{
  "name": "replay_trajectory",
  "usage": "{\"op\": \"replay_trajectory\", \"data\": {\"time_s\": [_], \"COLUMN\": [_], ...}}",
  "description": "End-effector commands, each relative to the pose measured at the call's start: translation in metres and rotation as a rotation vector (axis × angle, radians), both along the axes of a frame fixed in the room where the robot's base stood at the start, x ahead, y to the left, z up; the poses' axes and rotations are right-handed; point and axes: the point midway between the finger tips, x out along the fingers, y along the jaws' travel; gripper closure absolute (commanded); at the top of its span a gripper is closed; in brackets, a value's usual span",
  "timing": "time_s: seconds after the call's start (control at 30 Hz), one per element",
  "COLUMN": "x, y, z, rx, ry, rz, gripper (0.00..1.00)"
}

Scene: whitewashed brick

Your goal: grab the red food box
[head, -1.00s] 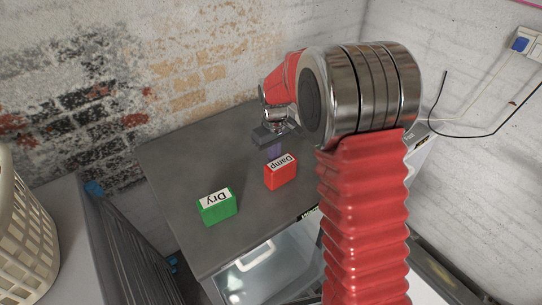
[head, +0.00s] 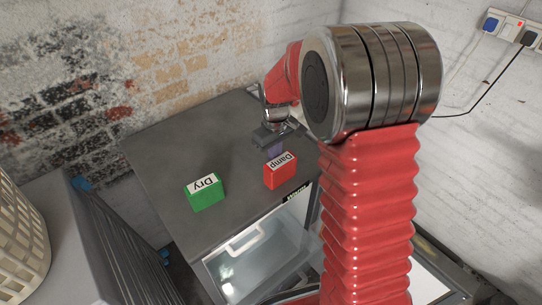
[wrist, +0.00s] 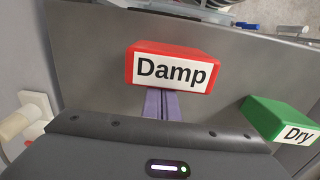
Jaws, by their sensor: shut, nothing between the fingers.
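The red box (head: 280,172), labelled "Damp", stands on the grey top of a cabinet (head: 170,150). In the wrist view the red box (wrist: 172,66) is just beyond the tips of my gripper (wrist: 162,104), near the middle of the picture. The purple fingers are together with nothing between them. In the head view my gripper (head: 276,149) is just behind the red box, which partly hides the fingertips. I cannot tell whether they touch the box.
A green box (head: 205,191) labelled "Dry" stands to the left of the red one; it also shows at right in the wrist view (wrist: 282,120). A cream basket (head: 20,240) is at far left. The whitewashed brick wall (head: 200,50) rises behind. The cabinet top's back left is clear.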

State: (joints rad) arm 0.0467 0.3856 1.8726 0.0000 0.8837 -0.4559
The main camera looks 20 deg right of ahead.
Motion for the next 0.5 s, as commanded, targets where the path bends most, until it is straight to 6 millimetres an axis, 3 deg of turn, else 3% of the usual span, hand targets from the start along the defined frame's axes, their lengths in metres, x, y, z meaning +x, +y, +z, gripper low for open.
{"op": "replay_trajectory", "data": {"time_s": [0.3, 0.5], "x": [-0.033, -0.036], "y": [-0.02, -0.023], "z": [0.0, 0.0], "rx": [0.0, 0.0], "ry": [0.0, 0.0], "rz": [-0.01, -0.013], "gripper": [1.0, 1.0]}}
